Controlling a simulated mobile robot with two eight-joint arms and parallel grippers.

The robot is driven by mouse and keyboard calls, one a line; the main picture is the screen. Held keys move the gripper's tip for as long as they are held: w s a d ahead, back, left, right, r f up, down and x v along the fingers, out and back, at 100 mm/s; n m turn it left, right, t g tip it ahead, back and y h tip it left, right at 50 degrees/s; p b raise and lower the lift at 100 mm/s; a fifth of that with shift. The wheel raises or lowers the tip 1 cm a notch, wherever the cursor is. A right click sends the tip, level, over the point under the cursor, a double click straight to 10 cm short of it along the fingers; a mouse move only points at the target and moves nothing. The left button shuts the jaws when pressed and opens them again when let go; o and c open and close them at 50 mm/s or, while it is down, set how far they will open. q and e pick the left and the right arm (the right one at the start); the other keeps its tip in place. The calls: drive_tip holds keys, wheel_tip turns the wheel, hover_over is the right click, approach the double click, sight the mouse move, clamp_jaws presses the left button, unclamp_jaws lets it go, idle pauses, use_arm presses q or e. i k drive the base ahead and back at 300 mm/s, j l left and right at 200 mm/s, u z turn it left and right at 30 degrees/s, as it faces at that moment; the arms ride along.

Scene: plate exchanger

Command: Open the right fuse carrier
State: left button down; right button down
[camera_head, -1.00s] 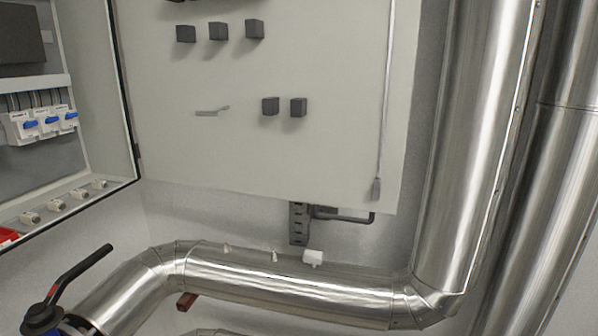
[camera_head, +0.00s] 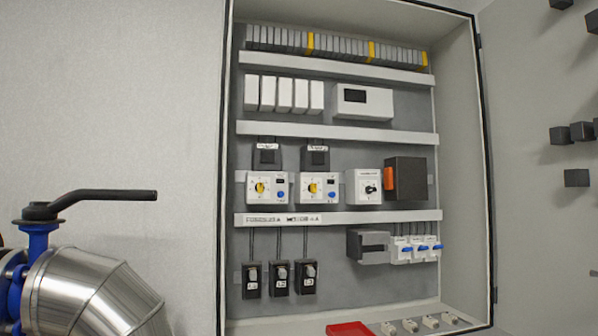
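The open wall cabinet shows two rows that could hold the fuse carrier. At the lower left hang three black units with grey upper parts and small white labels; the rightmost black unit (camera_head: 305,278) has a wire running up from it. At the lower right are three white modules with blue levers; the rightmost white module (camera_head: 433,248) is at the row's end. I cannot tell for sure which row is the fuse carriers. All these units look upright and seated. Neither of my grippers is in view.
A dark grey box (camera_head: 368,246) sits left of the white modules. A red tray (camera_head: 349,329) and several small white fittings (camera_head: 410,325) lie along the cabinet floor. The cabinet door (camera_head: 545,225) stands open at right. A black valve lever (camera_head: 105,195) and a metal pipe stand at left.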

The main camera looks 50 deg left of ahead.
sight(308, 272)
drive_tip(key=u, duration=1.45)
